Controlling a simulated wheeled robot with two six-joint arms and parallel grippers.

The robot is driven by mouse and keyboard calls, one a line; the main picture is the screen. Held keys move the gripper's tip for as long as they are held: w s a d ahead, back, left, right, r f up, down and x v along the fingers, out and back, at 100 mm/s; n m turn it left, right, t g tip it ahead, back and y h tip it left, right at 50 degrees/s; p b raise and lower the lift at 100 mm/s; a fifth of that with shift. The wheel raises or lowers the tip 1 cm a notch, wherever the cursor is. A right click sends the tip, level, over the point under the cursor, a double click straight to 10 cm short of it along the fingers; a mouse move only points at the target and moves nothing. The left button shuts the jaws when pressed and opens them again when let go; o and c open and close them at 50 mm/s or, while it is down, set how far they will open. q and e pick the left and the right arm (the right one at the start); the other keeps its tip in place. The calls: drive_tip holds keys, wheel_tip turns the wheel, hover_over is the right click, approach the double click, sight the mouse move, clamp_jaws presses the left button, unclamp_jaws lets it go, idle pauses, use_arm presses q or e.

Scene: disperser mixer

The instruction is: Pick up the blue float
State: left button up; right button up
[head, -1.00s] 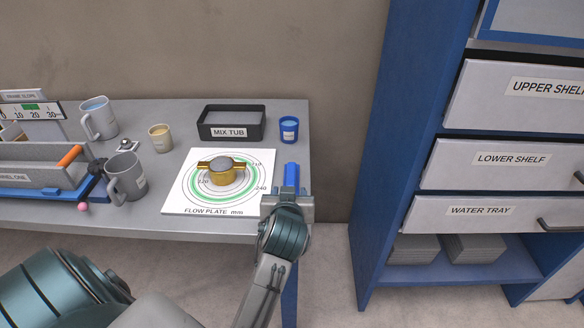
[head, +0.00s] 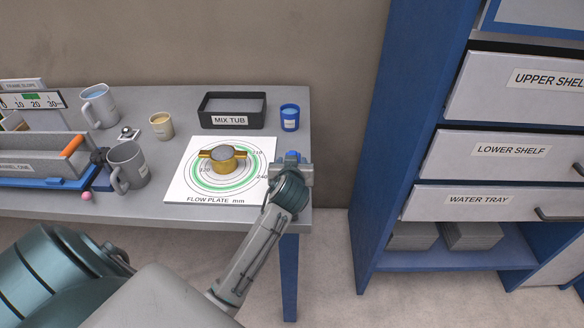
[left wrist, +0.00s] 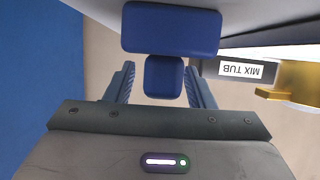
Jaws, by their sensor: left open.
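The blue float (head: 292,156) is at the right end of the grey table, just right of the flow plate. In the head view my left gripper hides most of it. The left wrist view shows its wide blue part (left wrist: 171,30) and a smaller blue block (left wrist: 164,77) below that. My left gripper (head: 291,166) is open, and its fingers (left wrist: 160,74) stand on either side of the smaller block. My right gripper is not in view.
The flow plate (head: 185,190) carries a brass ring piece (head: 222,160). Behind stand the mix tub (head: 231,124) and a blue cup (head: 289,117). Mugs (head: 128,166) and a trough (head: 40,160) are further left. A blue shelf unit (head: 395,150) stands right of the table, across a gap.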

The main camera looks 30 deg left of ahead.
use_arm(q)
drive_tip(key=shift+w+a+f, duration=0.1)
drive_tip(key=shift+w, duration=0.1)
clamp_jaws()
